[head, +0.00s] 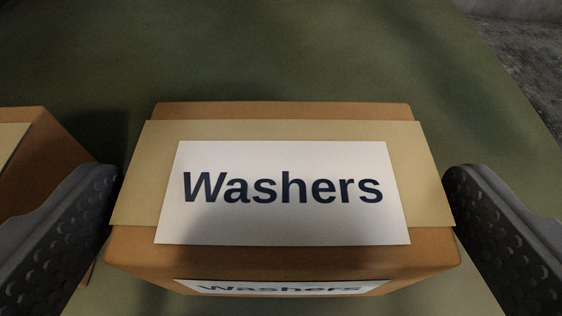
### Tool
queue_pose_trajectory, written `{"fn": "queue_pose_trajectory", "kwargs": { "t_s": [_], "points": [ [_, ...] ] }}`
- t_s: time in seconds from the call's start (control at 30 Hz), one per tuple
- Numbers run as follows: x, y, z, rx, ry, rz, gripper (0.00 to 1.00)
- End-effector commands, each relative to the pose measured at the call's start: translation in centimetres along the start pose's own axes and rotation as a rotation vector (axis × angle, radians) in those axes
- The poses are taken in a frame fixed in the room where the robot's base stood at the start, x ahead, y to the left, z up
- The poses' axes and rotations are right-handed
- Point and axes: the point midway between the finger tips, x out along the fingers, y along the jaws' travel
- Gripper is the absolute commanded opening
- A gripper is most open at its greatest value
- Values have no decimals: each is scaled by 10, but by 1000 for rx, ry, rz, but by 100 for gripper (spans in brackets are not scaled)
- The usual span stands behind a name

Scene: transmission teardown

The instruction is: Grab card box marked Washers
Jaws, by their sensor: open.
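The card box marked Washers (430,248) is brown with a tan band over its top and a white label reading "Washers". A second label with the same word shows on its near side, partly cut by the view angle. The box stands upright on a green surface. My gripper (280,225) is open, with one dark studded finger at the left of the box and the other at the right. The fingers straddle the box. Whether either finger touches its sides I cannot tell. The fingers' lower parts run out of the picture.
Another brown box (40,165) with a tan top stands at the left edge, partly hidden behind my left finger. The green surface (290,55) is clear behind the Washers box. Its edge runs down the right, with grey floor (535,60) beyond.

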Motion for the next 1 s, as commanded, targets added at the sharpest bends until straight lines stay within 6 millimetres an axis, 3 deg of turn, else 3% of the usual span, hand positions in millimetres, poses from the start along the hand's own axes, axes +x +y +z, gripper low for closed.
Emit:
{"fn": "queue_pose_trajectory", "kwargs": {
  "t_s": [0.17, 0.4, 0.67, 0.83, 1.0],
  "points": [
    [13, 0, -2, 0, 3, -1, 100],
    [47, 0, -4, -1, 4, 0, 100],
    [51, 0, -5, 1, 0, 0, 100],
    [51, 0, -5, 1, 0, 0, 60],
    [51, 0, -5, 1, 0, 0, 60]
  ]
}}
